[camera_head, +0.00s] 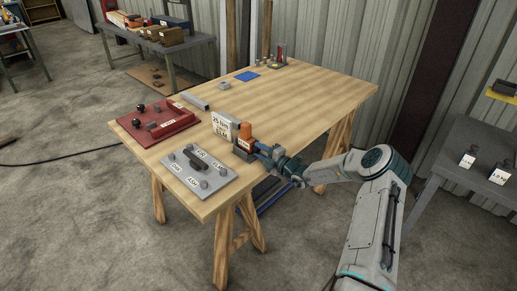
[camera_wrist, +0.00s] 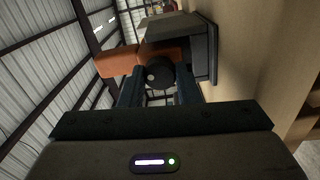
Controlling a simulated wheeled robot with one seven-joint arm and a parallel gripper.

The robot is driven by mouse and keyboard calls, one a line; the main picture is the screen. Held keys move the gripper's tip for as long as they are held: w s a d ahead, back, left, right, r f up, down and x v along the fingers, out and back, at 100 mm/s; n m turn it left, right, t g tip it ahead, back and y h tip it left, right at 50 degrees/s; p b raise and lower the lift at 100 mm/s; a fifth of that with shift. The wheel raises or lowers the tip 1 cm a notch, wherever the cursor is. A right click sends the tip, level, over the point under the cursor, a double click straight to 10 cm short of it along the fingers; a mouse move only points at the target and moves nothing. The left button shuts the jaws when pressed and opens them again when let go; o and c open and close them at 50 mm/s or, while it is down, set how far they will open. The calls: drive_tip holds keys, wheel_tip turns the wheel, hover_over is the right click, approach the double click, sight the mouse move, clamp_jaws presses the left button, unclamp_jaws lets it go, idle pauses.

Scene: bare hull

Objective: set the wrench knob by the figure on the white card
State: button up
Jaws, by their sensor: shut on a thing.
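A white card (camera_head: 225,125) stands upright on the wooden table; its upper line appears to read 25 Nm, and the lower print is too small to tell. Just right of it stands a grey block (camera_head: 243,149) with an orange part (camera_head: 245,131) on top. In the wrist view the orange part (camera_wrist: 122,61) lies beyond a round black knob (camera_wrist: 159,73) with a pale mark on its face. My gripper (camera_head: 259,148) reaches in from the right. In the wrist view its two blue fingers (camera_wrist: 158,86) are shut on the knob, one on each side. The knob's scale cannot be read.
A grey plate (camera_head: 199,172) with labelled knobs and a dark handle lies at the table's near edge. A red panel (camera_head: 157,123) with black knobs is at the left. The table's right half (camera_head: 315,95) is clear.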

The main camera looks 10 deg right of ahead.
drive_tip(key=shift+m+p, duration=0.65)
drive_tip(key=shift+m, duration=1.65)
drive_tip(key=o, duration=1)
drive_tip(key=shift+s+d, duration=0.15)
drive_tip(key=b+v, duration=0.1)
drive_tip(key=v, duration=1.2)
drive_tip(key=shift+s+b, duration=0.2)
drive_tip(key=shift+b, duration=0.15)
